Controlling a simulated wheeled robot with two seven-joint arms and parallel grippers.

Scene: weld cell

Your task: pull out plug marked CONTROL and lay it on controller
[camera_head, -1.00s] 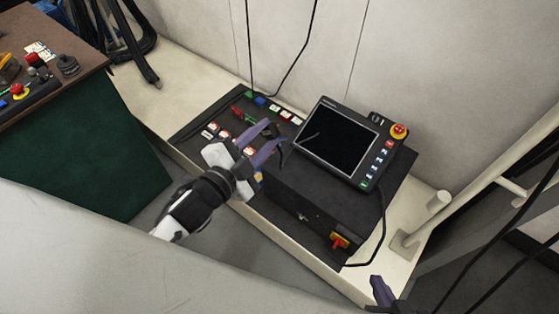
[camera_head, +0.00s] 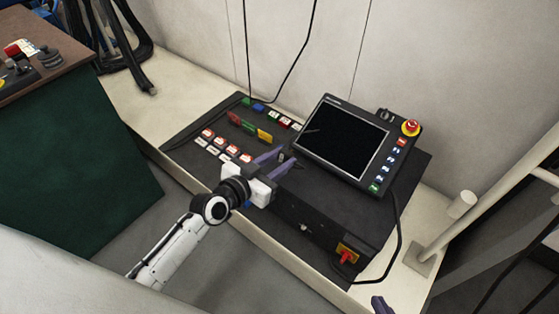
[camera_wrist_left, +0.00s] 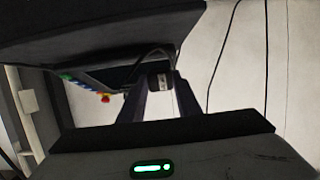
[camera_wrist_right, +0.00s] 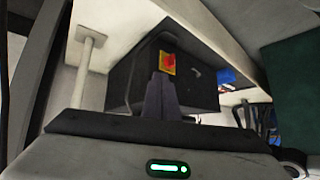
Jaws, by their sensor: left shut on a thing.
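The controller (camera_head: 318,208) is a black box on a pale ledge, with a red and yellow switch (camera_head: 346,254) on its front. My left gripper (camera_head: 283,160) is over its top, beside the left edge of the screen panel. It is shut on a small black plug (camera_wrist_left: 160,81), which shows between the purple fingers in the left wrist view. A pale mark on the plug is too small to read. I cannot tell whether the plug touches the controller. My right gripper (camera_wrist_right: 161,90) is shut and empty, in front of the controller; only a fingertip shows in the head view (camera_head: 378,302).
A panel with a dark screen (camera_head: 343,137) and red stop button (camera_head: 411,127) lies on the controller. Left of it are red-white labels (camera_head: 227,144) and coloured blocks (camera_head: 250,127). A black cable (camera_head: 397,235) hangs at the right. A post (camera_head: 448,220) stands on the ledge.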

